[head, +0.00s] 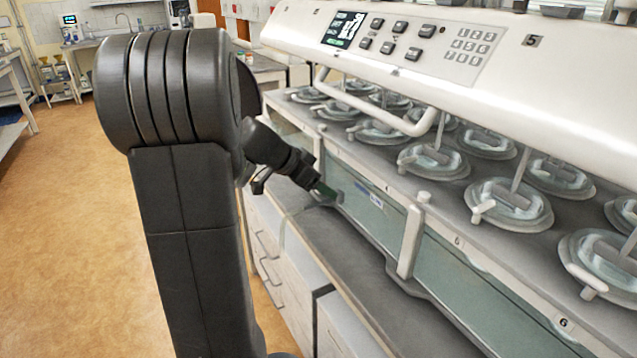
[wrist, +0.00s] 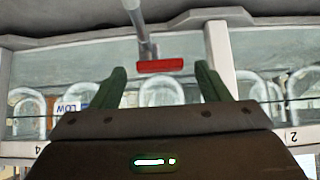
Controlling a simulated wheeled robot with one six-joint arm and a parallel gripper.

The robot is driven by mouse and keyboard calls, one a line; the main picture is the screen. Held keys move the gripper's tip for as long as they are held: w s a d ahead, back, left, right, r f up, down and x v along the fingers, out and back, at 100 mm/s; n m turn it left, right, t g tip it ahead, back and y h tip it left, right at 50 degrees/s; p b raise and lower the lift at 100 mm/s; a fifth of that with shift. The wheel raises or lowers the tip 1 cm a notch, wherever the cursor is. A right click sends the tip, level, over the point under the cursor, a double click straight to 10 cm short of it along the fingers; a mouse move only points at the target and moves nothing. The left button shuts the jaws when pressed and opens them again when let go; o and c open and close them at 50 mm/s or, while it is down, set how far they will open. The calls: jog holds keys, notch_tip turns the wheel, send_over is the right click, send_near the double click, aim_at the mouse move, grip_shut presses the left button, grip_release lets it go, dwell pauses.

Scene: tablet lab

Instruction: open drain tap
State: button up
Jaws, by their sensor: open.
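The drain tap shows in the wrist view as a red bar handle (wrist: 160,65) at the end of a grey metal pipe (wrist: 148,28) that comes in from the top edge. My gripper (wrist: 162,70) is open, with one green finger to each side of the red handle and a gap on both sides. I cannot tell whether the handle is in depth between the fingertips or just beyond them. In the head view my gripper (head: 326,191) is at the front of the bath, near its far left end. The tap is hidden in that view.
The dissolution bath (head: 460,262) has a glass front, pale upright posts (head: 411,240) and several lidded vessels (head: 508,204). A control panel (head: 391,38) is above. A grey ledge (head: 352,262) runs below the glass, over white drawers (head: 283,262). Open floor (head: 60,230) lies left.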

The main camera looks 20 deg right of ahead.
jog(key=c, duration=1)
